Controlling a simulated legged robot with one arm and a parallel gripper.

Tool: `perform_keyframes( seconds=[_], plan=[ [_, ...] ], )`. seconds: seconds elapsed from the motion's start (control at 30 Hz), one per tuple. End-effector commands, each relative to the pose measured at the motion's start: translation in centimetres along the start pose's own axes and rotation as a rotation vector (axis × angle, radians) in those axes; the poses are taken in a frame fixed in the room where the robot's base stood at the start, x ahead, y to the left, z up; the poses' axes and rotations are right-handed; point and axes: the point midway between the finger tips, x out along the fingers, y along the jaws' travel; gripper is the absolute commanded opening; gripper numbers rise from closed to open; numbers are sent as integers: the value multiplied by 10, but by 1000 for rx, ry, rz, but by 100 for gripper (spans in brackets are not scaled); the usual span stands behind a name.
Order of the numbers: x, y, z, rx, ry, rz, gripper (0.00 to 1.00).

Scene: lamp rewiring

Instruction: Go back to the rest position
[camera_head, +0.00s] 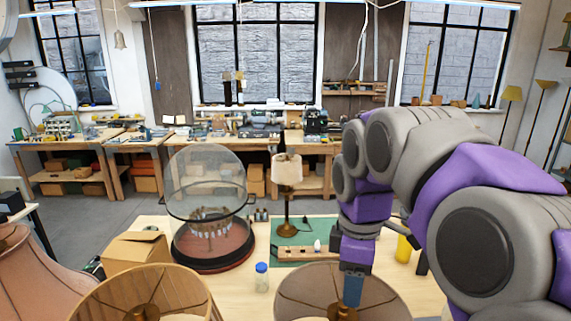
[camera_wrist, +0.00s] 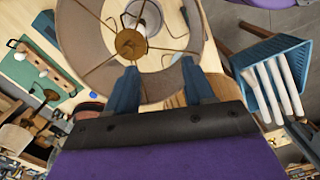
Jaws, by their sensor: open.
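My gripper (camera_wrist: 161,72) is open, with its two blue fingers apart and nothing between them. The wrist view looks down through a wire-framed lampshade (camera_wrist: 205,38) with a brass hub in its middle. In the head view my gripper (camera_head: 352,290) hangs low at the lower right, in front of the same kind of round lampshade (camera_head: 385,300). My arm comes in from the right edge. The fingertips are partly hidden there, and I cannot tell whether they touch the shade.
A glass dome (camera_head: 206,175), a table lamp (camera_head: 287,170), a cardboard box (camera_head: 135,250) and a small jar (camera_head: 262,275) stand on the table. A wooden bulb strip (camera_head: 280,253) lies on a green mat (camera_head: 310,228). A blue basket (camera_wrist: 262,50) holds several white tubes.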

Motion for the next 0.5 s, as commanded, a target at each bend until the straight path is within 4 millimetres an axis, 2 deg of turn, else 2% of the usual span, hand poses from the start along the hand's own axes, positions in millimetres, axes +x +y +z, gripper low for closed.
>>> perform_keyframes(
  seconds=[0.03, 0.27, 0.5],
  plan=[
    [7, -14, 5, 56, -6, -8, 53],
    [50, -73, 24, 368, -29, -33, 53],
    [101, -138, 50, 730, -60, -62, 53]
  ],
)
